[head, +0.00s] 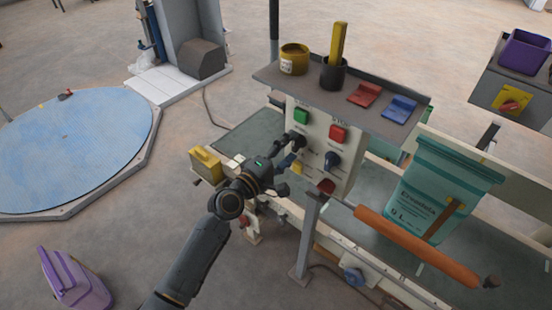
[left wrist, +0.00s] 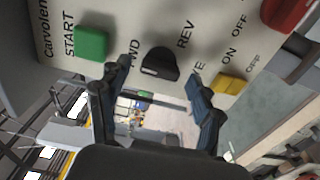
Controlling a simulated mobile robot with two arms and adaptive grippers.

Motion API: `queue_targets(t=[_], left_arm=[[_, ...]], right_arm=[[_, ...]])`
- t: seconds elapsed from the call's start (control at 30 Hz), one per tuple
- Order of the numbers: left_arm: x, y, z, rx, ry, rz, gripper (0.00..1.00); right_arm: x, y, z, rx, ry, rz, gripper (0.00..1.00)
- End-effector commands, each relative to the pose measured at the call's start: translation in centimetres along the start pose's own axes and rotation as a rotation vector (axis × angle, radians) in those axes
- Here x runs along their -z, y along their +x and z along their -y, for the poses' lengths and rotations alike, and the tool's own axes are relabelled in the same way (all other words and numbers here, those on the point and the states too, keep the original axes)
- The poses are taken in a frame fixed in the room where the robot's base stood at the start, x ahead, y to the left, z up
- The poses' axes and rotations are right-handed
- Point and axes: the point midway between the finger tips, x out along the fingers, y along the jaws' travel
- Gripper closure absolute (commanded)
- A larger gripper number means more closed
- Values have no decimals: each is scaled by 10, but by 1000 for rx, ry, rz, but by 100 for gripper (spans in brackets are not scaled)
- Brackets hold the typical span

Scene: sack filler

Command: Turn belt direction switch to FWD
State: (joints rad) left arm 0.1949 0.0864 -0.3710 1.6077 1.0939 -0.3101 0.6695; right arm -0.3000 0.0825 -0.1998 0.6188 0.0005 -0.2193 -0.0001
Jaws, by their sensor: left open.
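The belt direction switch (left wrist: 160,64) is a black knob on the pale control panel (head: 318,160). In the left wrist view, FWD is printed on its left and REV on its right. A pale mark shows on the knob, but I cannot tell for sure which word it points to. My left gripper (head: 288,164) is open in front of the panel. In the left wrist view its two fingertips (left wrist: 163,88) stand either side of the knob, close to it; contact cannot be told. In the head view the gripper partly hides the knob. My right gripper is not in view.
A green START button (head: 301,117), a red button (head: 338,133), another black selector (head: 332,159) and a yellow button (left wrist: 230,84) are close by. A shelf (head: 290,82) with cups juts out above. A teal sack (head: 438,185) and an orange roller (head: 415,245) are at right.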

Motion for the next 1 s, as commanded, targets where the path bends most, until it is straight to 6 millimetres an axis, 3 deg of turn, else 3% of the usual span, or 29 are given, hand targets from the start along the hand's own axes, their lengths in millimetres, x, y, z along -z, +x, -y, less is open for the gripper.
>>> queue_targets(t=[0.3,0.5,0.7,1.0], left_arm=[[0,-66,2,5,3,0,34],[0,-98,2,4,1,-1,34],[0,-110,1,3,0,0,34],[0,-110,1,2,0,-1,34]], right_arm=[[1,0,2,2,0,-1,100],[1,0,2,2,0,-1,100],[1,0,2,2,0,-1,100],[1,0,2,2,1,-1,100]])
